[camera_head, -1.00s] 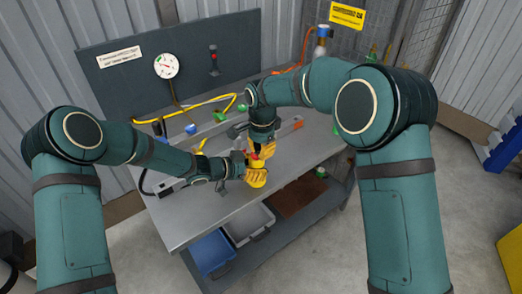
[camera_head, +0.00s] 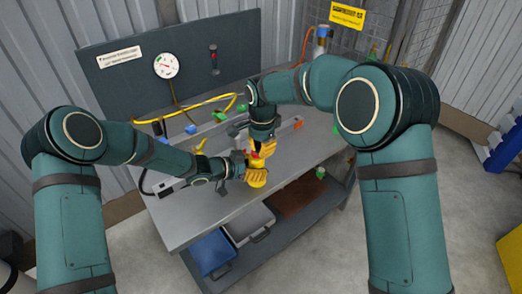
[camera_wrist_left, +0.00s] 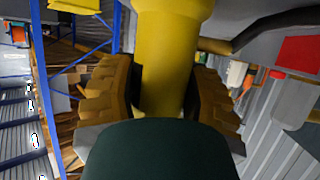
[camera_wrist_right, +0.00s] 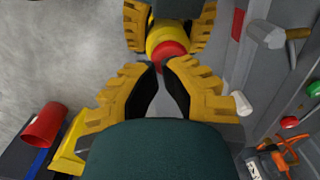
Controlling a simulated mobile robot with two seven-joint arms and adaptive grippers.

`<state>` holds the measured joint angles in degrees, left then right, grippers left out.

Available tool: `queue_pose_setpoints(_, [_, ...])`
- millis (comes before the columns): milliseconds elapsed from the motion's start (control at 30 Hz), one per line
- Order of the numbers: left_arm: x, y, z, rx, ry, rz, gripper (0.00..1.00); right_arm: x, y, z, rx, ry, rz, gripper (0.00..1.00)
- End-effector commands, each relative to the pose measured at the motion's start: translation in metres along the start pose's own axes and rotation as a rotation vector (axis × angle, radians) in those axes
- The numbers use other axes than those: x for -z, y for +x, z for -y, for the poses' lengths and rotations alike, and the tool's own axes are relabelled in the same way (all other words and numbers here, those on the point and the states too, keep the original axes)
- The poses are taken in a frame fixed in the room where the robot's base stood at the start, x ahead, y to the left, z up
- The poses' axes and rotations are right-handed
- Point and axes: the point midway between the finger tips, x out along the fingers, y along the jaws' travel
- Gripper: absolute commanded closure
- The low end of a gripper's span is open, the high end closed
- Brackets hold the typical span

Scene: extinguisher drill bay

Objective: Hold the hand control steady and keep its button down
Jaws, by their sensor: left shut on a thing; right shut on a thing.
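The yellow hand control (camera_head: 257,184) is held above the bench near its front edge, mostly covered by fingers in the head view. In the left wrist view its yellow grip (camera_wrist_left: 168,70) stands between both fingers of my left gripper (camera_head: 256,170), which is shut around it. The red button (camera_wrist_right: 171,52) shows on top of the control in the right wrist view. My right gripper (camera_wrist_right: 160,68) is above it, with its fingertips drawn together at the button. How far the button is pressed is hidden.
The grey bench (camera_head: 185,228) lies beneath, with a yellow hose (camera_head: 190,108) and small fittings towards the back. A panel with a gauge (camera_head: 166,65) stands behind. Blue (camera_head: 211,252) and grey (camera_head: 250,223) bins sit on the lower shelf.

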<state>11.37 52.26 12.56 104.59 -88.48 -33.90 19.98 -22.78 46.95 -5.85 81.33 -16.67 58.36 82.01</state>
Motion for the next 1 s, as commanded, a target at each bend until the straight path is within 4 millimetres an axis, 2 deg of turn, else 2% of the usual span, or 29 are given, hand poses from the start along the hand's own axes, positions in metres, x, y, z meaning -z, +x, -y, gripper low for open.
queue_pose_setpoints(400, [0.001,0.0,0.0,0.001,0.001,-0.001,0.94,0.0,-0.087,0.001,0.009,-0.001,-0.002,1.0])
queue_pose_setpoints(600, [0.001,0.0,0.0,0.001,0.001,-0.001,0.94,0.0,-0.119,0.001,0.007,0.001,-0.001,1.0])
queue_pose_setpoints(800, [0.001,0.0,0.0,0.0,0.001,-0.001,0.94,0.0,-0.132,0.0,0.006,0.0,-0.001,1.0])
queue_pose_setpoints(1000, [0.001,0.0,0.0,0.0,0.0,-0.001,0.94,0.0,-0.133,0.0,0.005,0.0,-0.001,1.0])
